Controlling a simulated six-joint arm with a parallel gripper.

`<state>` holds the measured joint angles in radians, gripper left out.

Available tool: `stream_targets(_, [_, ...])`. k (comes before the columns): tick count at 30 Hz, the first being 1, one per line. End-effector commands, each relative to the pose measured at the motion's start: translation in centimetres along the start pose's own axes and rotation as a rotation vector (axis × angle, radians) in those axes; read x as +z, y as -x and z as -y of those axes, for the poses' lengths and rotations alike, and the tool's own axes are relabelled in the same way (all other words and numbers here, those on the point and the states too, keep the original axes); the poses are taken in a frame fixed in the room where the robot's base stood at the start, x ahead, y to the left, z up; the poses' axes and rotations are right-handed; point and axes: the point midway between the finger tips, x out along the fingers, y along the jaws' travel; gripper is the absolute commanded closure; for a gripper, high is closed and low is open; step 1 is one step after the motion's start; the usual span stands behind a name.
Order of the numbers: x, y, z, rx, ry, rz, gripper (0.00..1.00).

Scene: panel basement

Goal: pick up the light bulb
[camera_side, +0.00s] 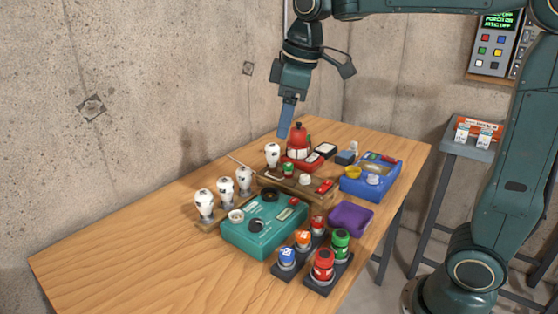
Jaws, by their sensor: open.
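Three whitish bulb-shaped pieces with dark markings stand upright in a row on a wooden strip (210,225) at the left of the cluster: a front one (205,204), a middle one (225,187) and a rear one (244,177). Another similar light bulb (272,153) stands farther back, beside a red rounded device. I cannot tell which one the task means. My gripper (285,132) points down with its blue fingers above the back of the table, close in the picture to the rear bulb and the red device. It is open, with nothing visible in it.
The red device (299,136) stands near my fingertips. A concrete wall runs behind.

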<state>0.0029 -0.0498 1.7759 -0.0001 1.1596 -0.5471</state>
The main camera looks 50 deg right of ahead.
Motion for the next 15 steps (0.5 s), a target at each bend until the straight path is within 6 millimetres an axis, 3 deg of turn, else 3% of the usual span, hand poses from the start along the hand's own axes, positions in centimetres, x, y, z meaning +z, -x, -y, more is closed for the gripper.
stream_targets(15, [-8.6, -6.2, -5.4, -0.086, 0.298, 0.103, 0.33])
